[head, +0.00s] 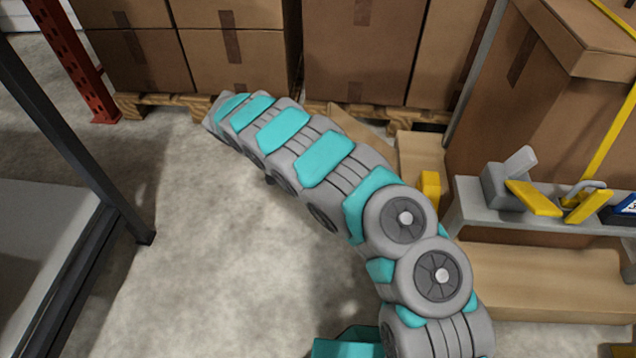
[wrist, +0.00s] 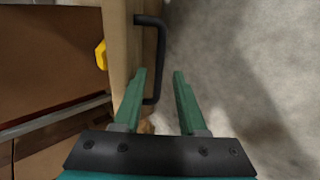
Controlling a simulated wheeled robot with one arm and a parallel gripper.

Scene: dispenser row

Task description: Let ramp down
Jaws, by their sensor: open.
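A tan wooden panel, which looks like the ramp (wrist: 117,40), shows edge-on in the wrist view. A black bar handle (wrist: 161,50) sticks out from its right side. My gripper (wrist: 159,72) is open, with its two green fingers pointing toward the handle. The handle's bar lies between the fingers in the picture; I cannot tell how deep it sits between them, and no grip shows. A yellow piece (wrist: 101,55) sits left of the panel. In the head view my arm hides much of the panel, and the fingers are not visible.
Stacked cardboard boxes (head: 240,60) on wooden pallets stand at the back. A grey shelf (head: 470,215) with yellow-handled clamps (head: 535,198) is at the right. A dark-framed rack (head: 100,215) stands left. The concrete floor (head: 215,255) between is clear.

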